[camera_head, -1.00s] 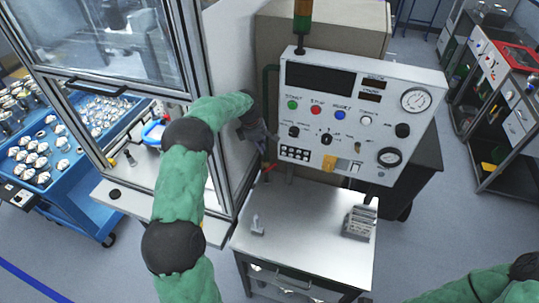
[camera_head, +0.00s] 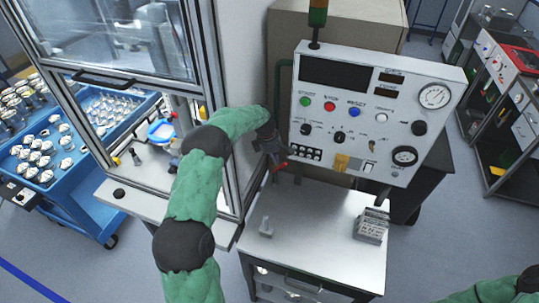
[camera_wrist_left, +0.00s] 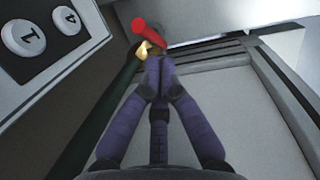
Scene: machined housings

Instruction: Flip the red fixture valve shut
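The red valve handle (camera_head: 279,168) sits low beside the left edge of the control panel, above the metal table. In the left wrist view the red handle (camera_wrist_left: 152,33) lies just beyond my fingertips, slanting down to the right, with a brass valve body (camera_wrist_left: 145,48) beside it. My left gripper (camera_head: 274,157) reaches the handle from above, fingers pointing down. In the wrist view the left gripper's (camera_wrist_left: 157,62) fingers are together, with nothing visible between them. Tips and handle overlap; I cannot tell whether they touch. My right gripper is out of view.
The control panel (camera_head: 375,75), with buttons and gauges, stands right of the gripper. A glazed machine enclosure (camera_head: 215,90) stands close on the left. The metal table (camera_head: 320,225) below holds a grey rack (camera_head: 371,225) and a small grey part (camera_head: 266,228); its middle is clear.

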